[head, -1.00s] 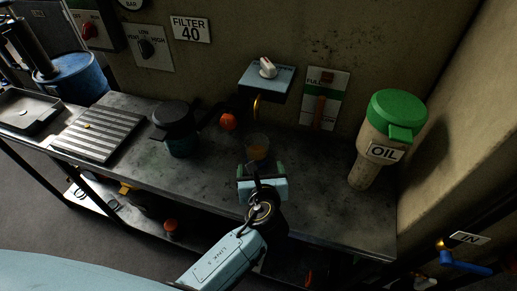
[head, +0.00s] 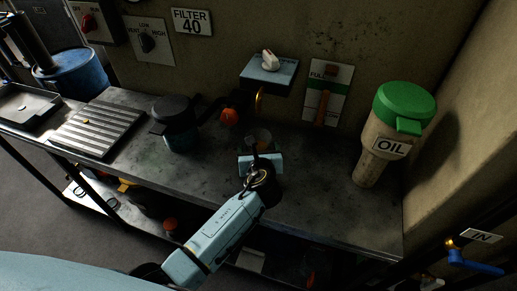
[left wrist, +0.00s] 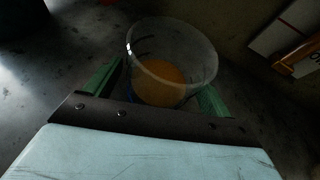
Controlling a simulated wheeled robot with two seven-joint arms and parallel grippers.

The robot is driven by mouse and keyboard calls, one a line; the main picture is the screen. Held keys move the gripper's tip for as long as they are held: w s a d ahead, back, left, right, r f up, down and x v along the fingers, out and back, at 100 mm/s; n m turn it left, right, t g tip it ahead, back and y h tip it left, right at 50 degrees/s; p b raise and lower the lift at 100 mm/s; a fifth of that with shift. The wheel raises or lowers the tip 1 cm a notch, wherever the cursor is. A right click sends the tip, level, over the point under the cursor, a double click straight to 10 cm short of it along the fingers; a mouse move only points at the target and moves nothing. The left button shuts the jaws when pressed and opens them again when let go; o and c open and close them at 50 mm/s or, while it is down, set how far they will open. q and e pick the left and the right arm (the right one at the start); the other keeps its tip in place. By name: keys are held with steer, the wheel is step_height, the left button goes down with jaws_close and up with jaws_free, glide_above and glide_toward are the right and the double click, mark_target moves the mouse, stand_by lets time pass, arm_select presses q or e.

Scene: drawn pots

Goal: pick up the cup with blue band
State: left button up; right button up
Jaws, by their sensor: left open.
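The cup (head: 260,136) is clear, with orange contents, and stands on the dark metal bench. In the left wrist view the cup (left wrist: 172,55) fills the space just ahead of my palm, and a little blue shows low on its left side. My left gripper (head: 262,154) is open at the cup, and in the head view it hides the cup's lower part. In the left wrist view its green fingers (left wrist: 158,88) lie on either side of the cup's lower part. I cannot tell whether they touch it. My right gripper is not in view.
A dark lidded pot (head: 178,125) with its handle toward an orange knob (head: 229,117) stands to the left on the bench (head: 310,200). A ridged plate (head: 97,129) lies farther left. A green-topped oil container (head: 390,140) stands right. A blue dispenser box (head: 268,73) overhangs behind the cup.

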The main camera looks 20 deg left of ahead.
mark_target(258, 133)
arm_select(q)
steer(key=c, duration=1.1)
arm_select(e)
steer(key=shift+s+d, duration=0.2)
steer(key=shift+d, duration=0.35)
